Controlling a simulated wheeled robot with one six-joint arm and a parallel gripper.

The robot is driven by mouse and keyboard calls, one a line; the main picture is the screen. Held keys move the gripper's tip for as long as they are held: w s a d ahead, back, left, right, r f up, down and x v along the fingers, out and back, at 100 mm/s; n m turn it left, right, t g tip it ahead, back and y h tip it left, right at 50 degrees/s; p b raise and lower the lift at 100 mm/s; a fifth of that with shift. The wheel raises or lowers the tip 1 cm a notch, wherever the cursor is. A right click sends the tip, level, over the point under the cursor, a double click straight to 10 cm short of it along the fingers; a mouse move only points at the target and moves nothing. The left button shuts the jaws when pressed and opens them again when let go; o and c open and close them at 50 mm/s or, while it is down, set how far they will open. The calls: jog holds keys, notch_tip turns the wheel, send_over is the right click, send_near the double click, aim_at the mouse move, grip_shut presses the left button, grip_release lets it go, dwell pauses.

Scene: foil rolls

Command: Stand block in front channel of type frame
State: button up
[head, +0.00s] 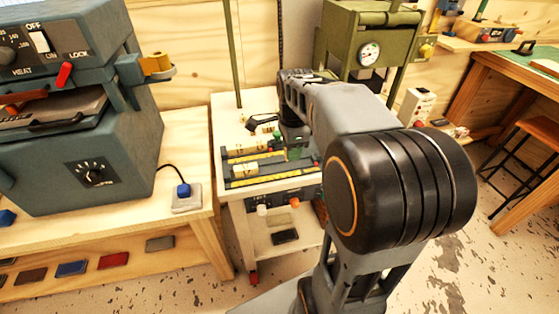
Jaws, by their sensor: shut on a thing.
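The type frame (232,184), dark with yellow strips along its channels, lies on the small white-topped table in the middle. A pale block (246,170) sits in its front channel toward the left. My gripper (294,146) is over the right part of the frame, pointing down and small in this view. My arm partly covers it. It is shut on a block, which is mostly hidden; I cannot tell whether that block touches the frame.
A large blue-grey heat press (110,160) stands on the wooden bench at left. A green machine with a round gauge (369,53) stands behind my arm. A black-handled tool (262,122) lies behind the frame. A blue-buttoned switch box (186,196) sits at the bench's right edge.

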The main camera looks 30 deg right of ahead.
send_over(282, 167)
jog(key=f, duration=0.6)
jog(key=shift+s+b, duration=0.2)
jog(key=shift+b, duration=0.1)
jog(key=shift+w+f+b, duration=0.2)
jog(key=shift+f+b, duration=0.1)
jog(key=shift+f, duration=1.45)
jog(key=shift+f, duration=0.2)
jog(key=o, duration=1)
jog(key=shift+c, duration=0.2)
jog(key=shift+r, duration=0.1)
